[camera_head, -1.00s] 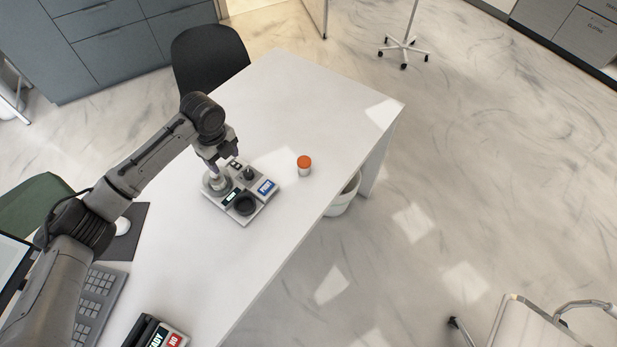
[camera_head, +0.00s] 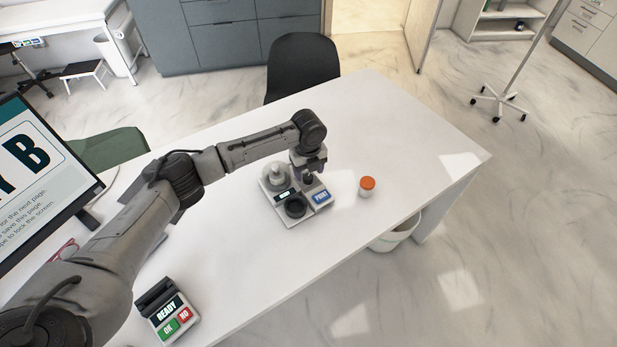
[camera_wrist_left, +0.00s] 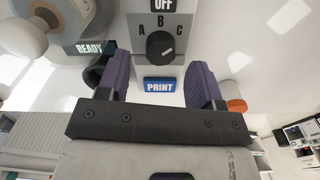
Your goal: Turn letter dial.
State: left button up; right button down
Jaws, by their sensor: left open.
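The letter dial (camera_wrist_left: 160,46) is a dark round knob with a light pointer line, on a grey panel marked A, B, C and OFF in the left wrist view. Its pointer is turned toward the C side. It belongs to the small desk device (camera_head: 287,214) on the white table. My left gripper (camera_wrist_left: 157,75) is open, its two purple fingers apart on either side of the space just before the dial. In the head view my left gripper (camera_head: 309,172) hangs over the device and partly hides the dial. My right gripper is out of view.
A blue PRINT button (camera_wrist_left: 160,85) sits beside the dial. An orange-capped bottle (camera_head: 367,186) stands right of the device. A READY box with OK and NO buttons (camera_head: 168,313) and a monitor (camera_head: 40,175) are at the left. The table's right part (camera_head: 420,150) is clear.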

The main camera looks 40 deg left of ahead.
aim_at(308, 179)
pick_arm(q)
jog(key=shift+f, duration=1.4)
jog(key=c, duration=0.9)
jog(key=shift+r, duration=0.15)
jog(key=n+p, duration=0.5)
jog(key=p, duration=0.3)
jog(key=shift+r, duration=0.15)
jog(key=n+p, duration=0.3)
jog(key=shift+n, duration=0.4)
jog(key=shift+f+n+p, duration=0.2)
jog(key=shift+n+p, duration=0.3)
jog(key=shift+p, duration=0.05)
